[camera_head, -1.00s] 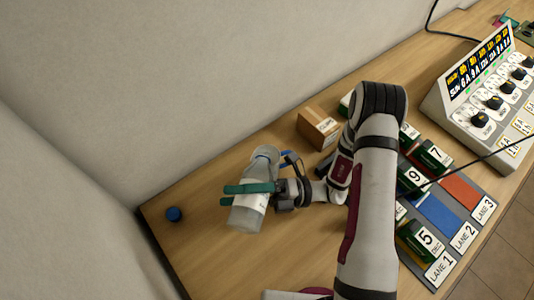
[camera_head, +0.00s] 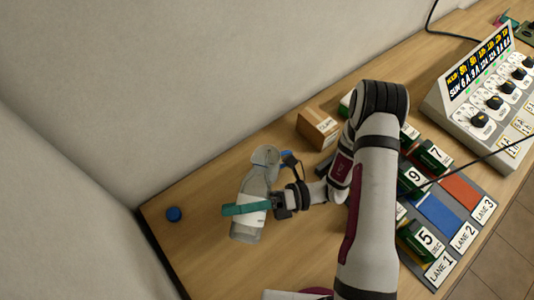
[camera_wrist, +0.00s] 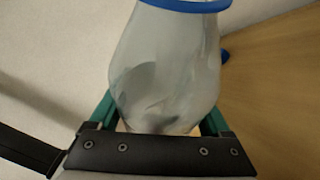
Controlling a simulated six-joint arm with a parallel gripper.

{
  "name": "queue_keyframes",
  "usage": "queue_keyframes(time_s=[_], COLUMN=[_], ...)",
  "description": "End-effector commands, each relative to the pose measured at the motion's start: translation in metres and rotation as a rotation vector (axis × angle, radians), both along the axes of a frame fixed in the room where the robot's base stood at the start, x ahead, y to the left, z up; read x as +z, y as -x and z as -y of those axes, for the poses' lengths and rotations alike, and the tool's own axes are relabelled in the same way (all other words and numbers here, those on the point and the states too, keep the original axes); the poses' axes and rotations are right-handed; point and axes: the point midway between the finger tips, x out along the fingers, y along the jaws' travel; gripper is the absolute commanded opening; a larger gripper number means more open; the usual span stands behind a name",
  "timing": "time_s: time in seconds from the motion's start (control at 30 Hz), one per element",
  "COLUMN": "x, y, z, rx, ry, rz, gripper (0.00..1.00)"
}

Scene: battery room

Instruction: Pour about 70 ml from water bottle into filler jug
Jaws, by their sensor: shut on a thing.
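My gripper (camera_head: 246,209) is shut on the water bottle (camera_head: 246,230), a clear bottle with a white label, its teal fingers around the label. The bottle leans in the head view, its upper end towards the upper right. A clear rounded vessel with blue parts, which looks like the filler jug (camera_head: 265,157), shows just beyond that end; I cannot tell whether they touch. In the wrist view a clear body (camera_wrist: 165,75) with a blue ring at its top fills the space between the fingers. The water level and any stream cannot be made out.
A blue cap (camera_head: 174,214) lies on the wooden table at the left. A cardboard box (camera_head: 318,128) stands near the wall. Numbered batteries sit on a lane board (camera_head: 463,208) at the right, near a control panel (camera_head: 468,95). The table front left is clear.

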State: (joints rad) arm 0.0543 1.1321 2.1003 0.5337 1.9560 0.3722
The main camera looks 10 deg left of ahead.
Motion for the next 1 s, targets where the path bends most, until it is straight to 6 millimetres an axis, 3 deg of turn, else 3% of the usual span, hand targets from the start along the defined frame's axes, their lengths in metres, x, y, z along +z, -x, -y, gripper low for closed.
queue_keyframes(time_s=[0.23,1.0], x=[-0.0096,-0.0093], y=[-0.0062,-0.0057], z=[0.0009,0.0007], rx=[0.002,0.001], ry=[0.018,0.017], rz=[0.143,0.134], gripper=[0.03,0.04])
